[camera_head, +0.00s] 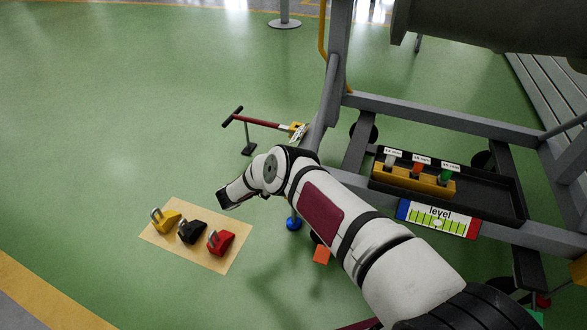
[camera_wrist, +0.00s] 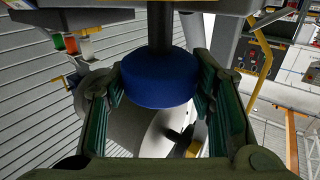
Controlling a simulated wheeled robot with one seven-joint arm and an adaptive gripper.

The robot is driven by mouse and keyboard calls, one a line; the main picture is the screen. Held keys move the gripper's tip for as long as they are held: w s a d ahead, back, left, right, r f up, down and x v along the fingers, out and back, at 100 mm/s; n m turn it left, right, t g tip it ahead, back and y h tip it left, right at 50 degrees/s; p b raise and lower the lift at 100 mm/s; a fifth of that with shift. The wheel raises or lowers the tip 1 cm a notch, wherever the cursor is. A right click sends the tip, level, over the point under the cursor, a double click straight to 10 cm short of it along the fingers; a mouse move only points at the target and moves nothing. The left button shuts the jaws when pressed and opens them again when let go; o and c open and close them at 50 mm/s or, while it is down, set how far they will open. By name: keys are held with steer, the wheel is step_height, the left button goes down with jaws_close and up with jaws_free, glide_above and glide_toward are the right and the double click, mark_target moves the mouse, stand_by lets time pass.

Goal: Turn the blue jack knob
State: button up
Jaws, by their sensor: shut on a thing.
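In the wrist view the blue jack knob (camera_wrist: 159,79) is a thick blue disc on a dark vertical shaft that runs up to a grey frame. My gripper (camera_wrist: 160,92) is shut on it, with one green-padded finger on each side of its rim. In the head view a small blue round part (camera_head: 294,223) shows beside my arm, under the frame; I cannot tell for sure that it is the same knob. My fingers are not visible in the head view. The level gauge (camera_head: 438,218) has a white and yellow-green face with blue and red ends.
A grey wheeled frame (camera_head: 430,118) fills the right side, with a black tray (camera_head: 492,200) of coloured-top pieces. A tan mat (camera_head: 228,262) with yellow, black and red items lies on the floor. A red-handled tool (camera_head: 262,123) stands behind my arm. The green floor at left is clear.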

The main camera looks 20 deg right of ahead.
steer(key=shift+m+g, duration=0.5)
steer(key=shift+g, duration=0.3)
steer(key=o, duration=1.2)
steer(key=v, duration=1.2)
steer(key=shift+f, duration=0.2)
